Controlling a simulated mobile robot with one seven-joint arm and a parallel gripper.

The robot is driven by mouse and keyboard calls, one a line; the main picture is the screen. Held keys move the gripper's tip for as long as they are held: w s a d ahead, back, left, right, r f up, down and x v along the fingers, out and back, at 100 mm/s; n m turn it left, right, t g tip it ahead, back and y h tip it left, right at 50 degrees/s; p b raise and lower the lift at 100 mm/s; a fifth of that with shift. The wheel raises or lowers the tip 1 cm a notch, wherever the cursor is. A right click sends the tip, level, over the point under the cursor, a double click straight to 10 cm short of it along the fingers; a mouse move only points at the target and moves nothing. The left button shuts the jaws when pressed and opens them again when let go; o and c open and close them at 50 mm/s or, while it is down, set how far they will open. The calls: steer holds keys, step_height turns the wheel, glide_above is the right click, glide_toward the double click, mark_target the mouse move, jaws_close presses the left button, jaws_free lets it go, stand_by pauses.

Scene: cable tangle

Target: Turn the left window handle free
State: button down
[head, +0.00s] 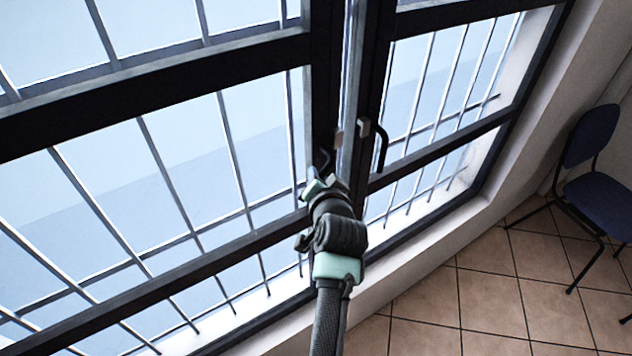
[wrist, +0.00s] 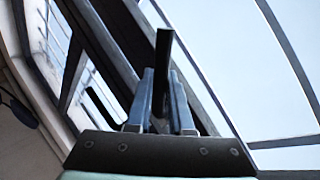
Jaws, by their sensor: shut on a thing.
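The left window handle (head: 325,158) is a dark bar on the left window's frame, largely hidden behind my gripper (head: 318,181) in the head view. In the wrist view the dark bar of this handle (wrist: 164,50) stands up between the two fingers of my gripper (wrist: 162,100). The fingers are shut on it, one on each side, and its end sticks out past the fingertips. The handle's exact angle is hard to tell in the head view.
The right window handle (head: 381,150) hangs down close by on the neighbouring frame, and also shows in the wrist view (wrist: 100,106). Bars (head: 165,175) cross behind the panes. A blue chair (head: 592,195) stands at the far right on the tiled floor (head: 490,285).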

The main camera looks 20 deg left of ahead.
steer(key=shift+s+a+r+m+g+y+p, duration=0.2)
steer(key=shift+r+m+g+p, duration=0.25)
steer(key=shift+p, duration=0.15)
steer(key=shift+s+a+r+m+g+y+p, duration=0.1)
steer(key=shift+r+m+g+y+p, duration=0.1)
steer(key=shift+r+m+g+p, duration=0.3)
steer(key=shift+s+a+r+m+g+y+p, duration=0.15)
steer(key=shift+r+m+g+y+p, duration=0.35)
steer(key=shift+m+g+p, duration=0.4)
steer(key=shift+r+m+g+y+p, duration=0.35)
steer(key=shift+m+g+y+p, duration=0.05)
steer(key=shift+m+g+p, duration=0.15)
steer(key=c, duration=0.8)
jaws_free()
